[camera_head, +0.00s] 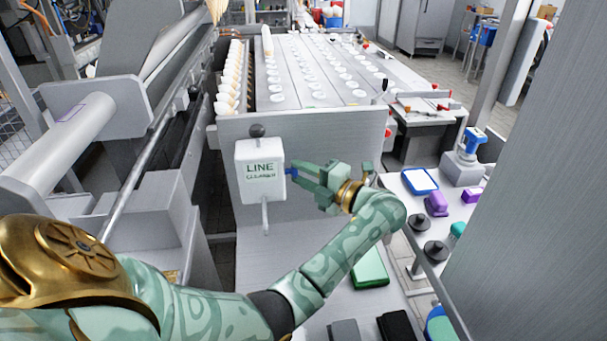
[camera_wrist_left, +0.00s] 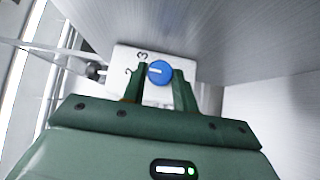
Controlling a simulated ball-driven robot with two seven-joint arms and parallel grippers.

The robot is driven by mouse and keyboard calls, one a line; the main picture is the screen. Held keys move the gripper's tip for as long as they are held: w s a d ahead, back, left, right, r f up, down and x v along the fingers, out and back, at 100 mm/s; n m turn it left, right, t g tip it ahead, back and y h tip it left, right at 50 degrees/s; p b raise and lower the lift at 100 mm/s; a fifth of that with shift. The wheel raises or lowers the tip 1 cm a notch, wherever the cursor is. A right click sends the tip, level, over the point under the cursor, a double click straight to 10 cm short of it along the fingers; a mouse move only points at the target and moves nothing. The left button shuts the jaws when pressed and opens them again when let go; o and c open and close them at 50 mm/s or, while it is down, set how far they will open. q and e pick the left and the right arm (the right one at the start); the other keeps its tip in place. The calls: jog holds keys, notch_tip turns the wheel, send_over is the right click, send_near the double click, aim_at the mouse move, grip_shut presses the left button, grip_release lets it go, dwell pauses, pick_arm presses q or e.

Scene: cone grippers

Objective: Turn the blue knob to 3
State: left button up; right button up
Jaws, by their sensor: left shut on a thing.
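The white box (camera_head: 261,171) lettered LINE CLEANER is mounted on the grey panel. The blue knob (camera_head: 290,172) is on its right side, mostly hidden by my fingers. In the left wrist view the blue knob (camera_wrist_left: 162,74) shows a white mark pointing left, nearer the numeral 2 (camera_wrist_left: 127,72) than the numeral 3 (camera_wrist_left: 143,56) at its upper left. My left gripper (camera_head: 296,173) is shut on the knob, one finger on each side; its fingers (camera_wrist_left: 163,83) also show in the left wrist view. My right gripper is out of view.
A black ball-topped lever (camera_head: 257,131) stands above the box. Behind is a long tray machine (camera_head: 300,65) with rows of white cups and cones. A side table at the right holds a blue-rimmed tray (camera_head: 419,181) and a purple item (camera_head: 437,203). A green block (camera_head: 369,268) lies below my arm.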

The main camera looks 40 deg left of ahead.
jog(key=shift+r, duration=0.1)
pick_arm(q)
jog(key=shift+w+a+r+m+g+h+p, duration=0.1)
jog(key=shift+r+m+g+h+p, duration=0.25)
jog(key=shift+m+h+p, duration=1.5)
jog(key=shift+w+a+r+m+g+h+p, duration=0.1)
jog(key=shift+m+g+h+p, duration=0.6)
jog(key=shift+p, duration=2.25)
jog(key=shift+w+a+r+m+g+h+p, duration=0.2)
jog(key=shift+m+h+p, duration=0.45)
jog(key=shift+h+p, duration=1.45)
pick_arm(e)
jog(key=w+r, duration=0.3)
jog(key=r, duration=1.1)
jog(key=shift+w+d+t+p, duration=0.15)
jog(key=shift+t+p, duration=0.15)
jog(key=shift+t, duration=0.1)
pick_arm(q)
jog(key=shift+s+d+y, duration=0.15)
jog(key=shift+y, duration=0.2)
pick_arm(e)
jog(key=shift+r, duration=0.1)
pick_arm(q)
jog(key=o, duration=1)
jog(key=shift+c, duration=0.2)
jog(key=shift+r, duration=0.1)
